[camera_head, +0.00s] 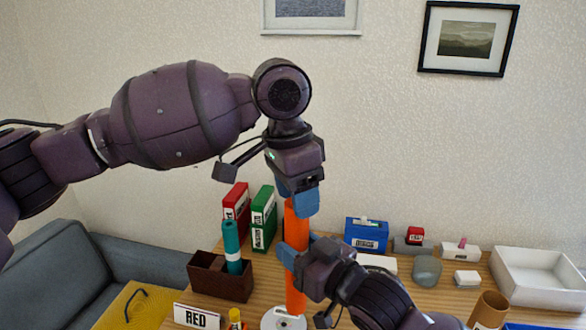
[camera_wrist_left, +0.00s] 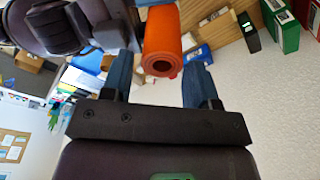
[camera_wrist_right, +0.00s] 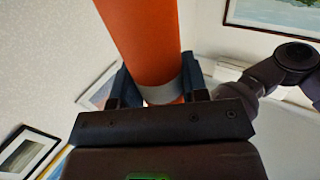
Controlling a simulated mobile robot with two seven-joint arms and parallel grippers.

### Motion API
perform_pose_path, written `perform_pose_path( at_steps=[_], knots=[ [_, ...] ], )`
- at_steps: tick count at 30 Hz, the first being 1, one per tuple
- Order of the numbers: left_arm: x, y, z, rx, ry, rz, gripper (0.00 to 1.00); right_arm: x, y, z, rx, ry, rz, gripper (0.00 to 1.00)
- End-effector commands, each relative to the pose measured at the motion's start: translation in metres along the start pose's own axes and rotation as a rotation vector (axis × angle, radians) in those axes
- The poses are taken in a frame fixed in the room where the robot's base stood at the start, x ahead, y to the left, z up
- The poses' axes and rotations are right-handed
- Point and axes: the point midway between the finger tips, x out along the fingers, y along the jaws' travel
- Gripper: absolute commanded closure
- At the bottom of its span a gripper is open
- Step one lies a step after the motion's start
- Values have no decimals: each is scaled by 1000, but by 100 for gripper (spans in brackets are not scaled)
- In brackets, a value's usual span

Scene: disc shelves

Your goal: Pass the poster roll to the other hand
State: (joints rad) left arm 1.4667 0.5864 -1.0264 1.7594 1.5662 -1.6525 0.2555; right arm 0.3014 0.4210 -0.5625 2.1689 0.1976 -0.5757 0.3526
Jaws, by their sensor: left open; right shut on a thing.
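The orange poster roll (camera_head: 296,228) stands upright above the table. My right gripper (camera_head: 298,252) is shut on the poster roll below its middle. In the right wrist view the roll (camera_wrist_right: 148,45) fills the space between the fingers, with a pale band around it. My left gripper (camera_head: 295,200) is open, pointing down at the roll's upper end. In the left wrist view the roll's hollow end (camera_wrist_left: 160,62) lies between the two spread blue fingers, with visible gaps on both sides.
On the table (camera_head: 415,300) behind are a red binder (camera_head: 236,205), a green binder (camera_head: 263,220), a brown box (camera_head: 220,280) with a teal roll (camera_head: 232,245), a blue box (camera_head: 366,235) and a white tray (camera_head: 535,275). A white disc (camera_head: 284,320) is below the roll.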

Motion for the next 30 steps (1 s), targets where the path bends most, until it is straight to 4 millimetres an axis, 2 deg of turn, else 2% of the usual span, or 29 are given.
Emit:
perform_pose_path(
  at_steps=[3,9,15,23,30],
  knots=[
    [18,0,0,1,-1,1,46,0,0,0,0,0,0,82],
    [40,0,0,0,0,0,46,0,0,0,0,0,0,82],
    [48,0,0,0,1,0,46,0,0,0,0,0,0,82],
    [49,0,0,0,1,0,46,0,0,0,0,0,0,82],
    [49,0,0,1,1,1,82,0,0,0,0,0,0,82]
  ],
)
